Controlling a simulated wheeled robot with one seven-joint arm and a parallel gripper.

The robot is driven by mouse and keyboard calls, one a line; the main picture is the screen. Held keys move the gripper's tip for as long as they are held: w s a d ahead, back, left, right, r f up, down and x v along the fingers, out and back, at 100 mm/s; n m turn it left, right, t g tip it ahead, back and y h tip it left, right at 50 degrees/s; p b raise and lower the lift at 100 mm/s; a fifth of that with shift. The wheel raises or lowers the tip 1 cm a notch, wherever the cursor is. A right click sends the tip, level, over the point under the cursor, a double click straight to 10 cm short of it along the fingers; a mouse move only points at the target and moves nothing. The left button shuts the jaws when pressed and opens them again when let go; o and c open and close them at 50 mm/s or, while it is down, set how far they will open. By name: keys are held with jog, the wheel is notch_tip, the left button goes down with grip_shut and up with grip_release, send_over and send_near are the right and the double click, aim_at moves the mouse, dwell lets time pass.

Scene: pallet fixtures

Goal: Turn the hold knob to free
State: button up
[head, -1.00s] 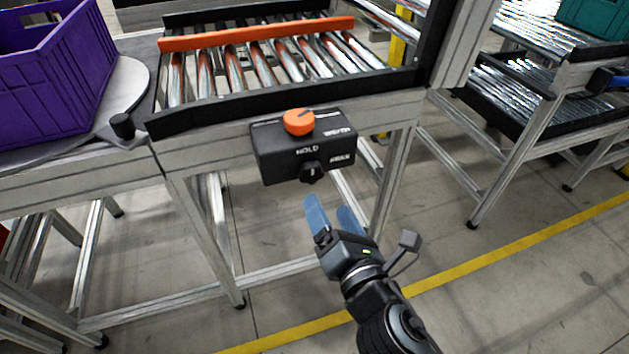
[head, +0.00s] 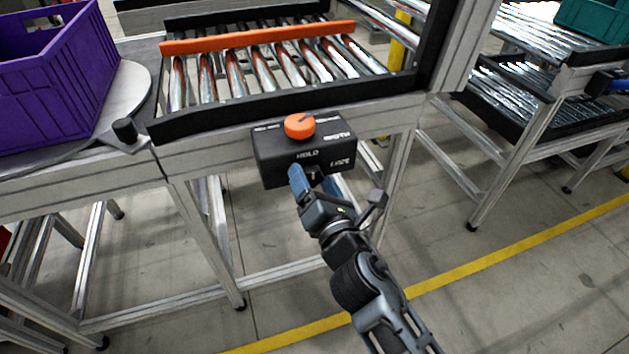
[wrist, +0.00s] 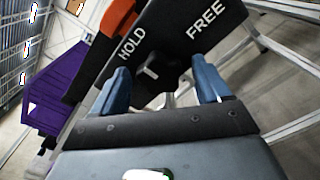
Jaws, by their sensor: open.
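The black control box (head: 270,160) is fixed to the front of the conveyor frame, with an orange knob (head: 299,126) on its top. The hold knob (wrist: 152,74) is a small black knob on the box's front face, between the words HOLD and FREE in the wrist view. Its white mark points nearer to HOLD. My gripper (head: 317,181) is at the box's front, with blue fingers spread. In the wrist view my gripper (wrist: 163,88) is open, one finger on each side of the knob, with gaps visible. In the head view the fingers mostly hide the knob.
A roller conveyor (head: 230,120) with an orange bar (head: 258,37) lies behind the box. A purple crate (head: 55,85) stands on the left. Another roller stand (head: 530,130) is at the right. The floor in front is open, with a yellow line (head: 480,258).

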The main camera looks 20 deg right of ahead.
jog(key=c, duration=1)
jog(key=shift+c, duration=0.2)
jog(key=shift+f+m, duration=0.1)
jog(key=shift+m, duration=0.2)
jog(key=m+b, duration=0.1)
jog(key=m, duration=0.2)
jog(key=shift+m, duration=0.3)
jog(key=m+b, duration=0.2)
jog(key=m, duration=0.2)
jog(key=shift+f+m, duration=0.1)
jog(key=shift+m, duration=0.2)
jog(key=m+b, duration=0.2)
jog(key=m, duration=0.2)
jog(key=shift+m, duration=0.3)
jog(key=shift+m+b, duration=1.1)
jog(key=shift+m, duration=1.1)
